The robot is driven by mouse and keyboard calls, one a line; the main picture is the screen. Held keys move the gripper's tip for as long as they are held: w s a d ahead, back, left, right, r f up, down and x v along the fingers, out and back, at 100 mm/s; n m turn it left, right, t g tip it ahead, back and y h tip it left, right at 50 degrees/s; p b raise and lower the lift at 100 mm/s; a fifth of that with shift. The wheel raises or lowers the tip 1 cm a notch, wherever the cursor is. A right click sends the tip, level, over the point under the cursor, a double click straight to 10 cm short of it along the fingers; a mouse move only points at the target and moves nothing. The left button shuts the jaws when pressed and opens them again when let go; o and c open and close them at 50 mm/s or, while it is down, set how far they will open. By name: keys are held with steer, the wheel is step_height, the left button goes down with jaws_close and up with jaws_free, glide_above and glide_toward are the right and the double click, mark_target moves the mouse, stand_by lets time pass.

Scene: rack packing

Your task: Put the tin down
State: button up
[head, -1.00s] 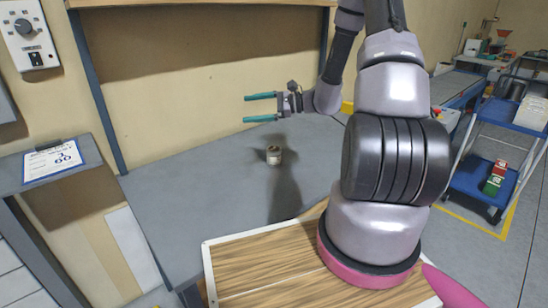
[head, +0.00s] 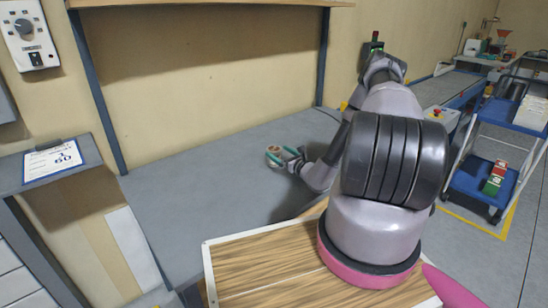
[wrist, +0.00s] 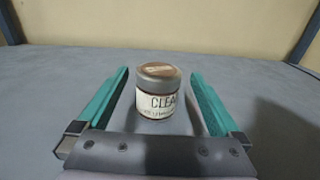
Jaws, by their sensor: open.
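The tin (wrist: 157,95) is small and round, with a metallic lid and a white label reading "CLEA" in part. It stands upright on the grey bench top. In the head view the tin (head: 273,152) is partly covered by my gripper (head: 277,154). My gripper is low over the bench, its two teal fingers open. In the wrist view my gripper (wrist: 158,88) has one finger on each side of the tin, with a visible gap on both sides.
The grey bench top (head: 190,190) is otherwise clear around the tin. A tan wall with a shelf above (head: 200,3) stands behind it. A wooden board (head: 260,268) lies at the front. A blue cart (head: 480,180) stands at the right.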

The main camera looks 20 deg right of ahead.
steer(key=x, duration=0.7)
steer(key=shift+w, duration=0.1)
steer(key=shift+r, duration=0.15)
steer(key=c, duration=1.5)
